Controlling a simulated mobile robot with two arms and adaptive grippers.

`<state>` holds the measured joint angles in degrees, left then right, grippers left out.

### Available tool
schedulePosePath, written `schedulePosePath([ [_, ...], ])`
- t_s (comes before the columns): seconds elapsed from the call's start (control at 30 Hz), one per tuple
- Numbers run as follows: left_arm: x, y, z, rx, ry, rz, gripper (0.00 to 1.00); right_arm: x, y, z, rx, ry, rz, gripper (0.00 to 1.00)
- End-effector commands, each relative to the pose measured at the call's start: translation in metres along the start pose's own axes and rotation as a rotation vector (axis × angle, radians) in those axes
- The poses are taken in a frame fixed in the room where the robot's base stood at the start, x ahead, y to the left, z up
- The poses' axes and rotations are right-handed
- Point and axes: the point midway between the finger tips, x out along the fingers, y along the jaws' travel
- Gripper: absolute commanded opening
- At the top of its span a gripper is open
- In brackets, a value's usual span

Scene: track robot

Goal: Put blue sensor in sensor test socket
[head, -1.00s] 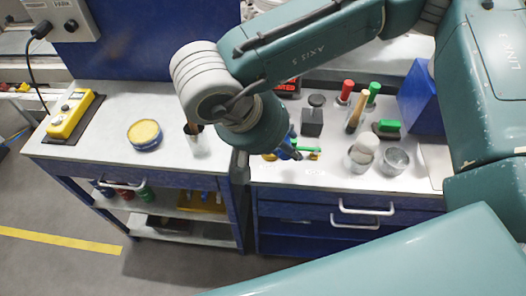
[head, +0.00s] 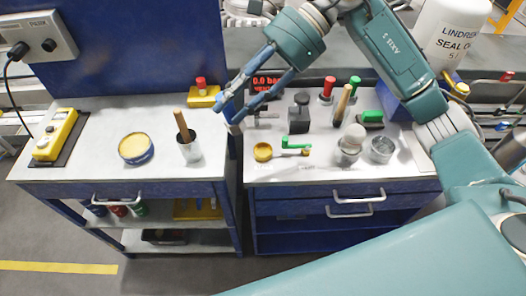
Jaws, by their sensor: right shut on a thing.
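My right gripper (head: 230,115) is in the head view, reaching in from the upper right over the gap between the two benches. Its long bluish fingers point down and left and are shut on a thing. That thing is mostly hidden at the fingertips; it appears to be the blue sensor, but its outline is hard to tell from the fingers. A box with a red "0.0 bar" display (head: 268,85) stands behind the right bench, with a grey fitting (head: 265,114) in front. I cannot tell for sure which part is the sensor test socket. My left gripper is not in view.
A yellow block with a red top (head: 204,98) stands just left of the fingertips. Stamps, green-handled tools and a glass jar (head: 382,148) crowd the right bench.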

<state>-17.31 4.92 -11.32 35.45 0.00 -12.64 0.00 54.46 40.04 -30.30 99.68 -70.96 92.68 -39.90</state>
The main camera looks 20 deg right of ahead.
Motion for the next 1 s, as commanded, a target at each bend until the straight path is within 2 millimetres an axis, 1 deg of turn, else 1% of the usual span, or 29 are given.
schedulePosePath([
  [0.03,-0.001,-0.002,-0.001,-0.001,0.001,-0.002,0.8,-0.015,-0.006,-0.009,0.033,-0.05,-0.074,0.03],
  [0.1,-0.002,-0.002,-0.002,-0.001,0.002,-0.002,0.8,-0.034,-0.014,-0.016,0.059,-0.106,-0.164,0.03],
  [0.2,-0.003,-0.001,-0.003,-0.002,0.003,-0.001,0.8,-0.057,-0.022,-0.025,0.081,-0.161,-0.26,0.03],
  [0.3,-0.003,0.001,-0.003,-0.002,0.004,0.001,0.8,-0.073,-0.027,-0.032,0.092,-0.191,-0.322,0.03],
  [0.4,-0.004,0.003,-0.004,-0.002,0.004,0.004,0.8,-0.079,-0.029,-0.037,0.099,-0.207,-0.35,0.03],
  [0.47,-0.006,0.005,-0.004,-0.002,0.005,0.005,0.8,-0.077,-0.031,-0.043,0.1,-0.211,-0.356,0.03],
  [0.57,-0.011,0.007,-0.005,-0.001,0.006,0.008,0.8,-0.066,-0.032,-0.058,0.104,-0.212,-0.356,0.03],
  [0.9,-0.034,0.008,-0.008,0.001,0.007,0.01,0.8,-0.011,-0.039,-0.128,0.105,-0.214,-0.355,0.03],
  [1.0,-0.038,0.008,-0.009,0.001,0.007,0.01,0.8,0.001,-0.041,-0.145,0.102,-0.213,-0.356,0.03],
])
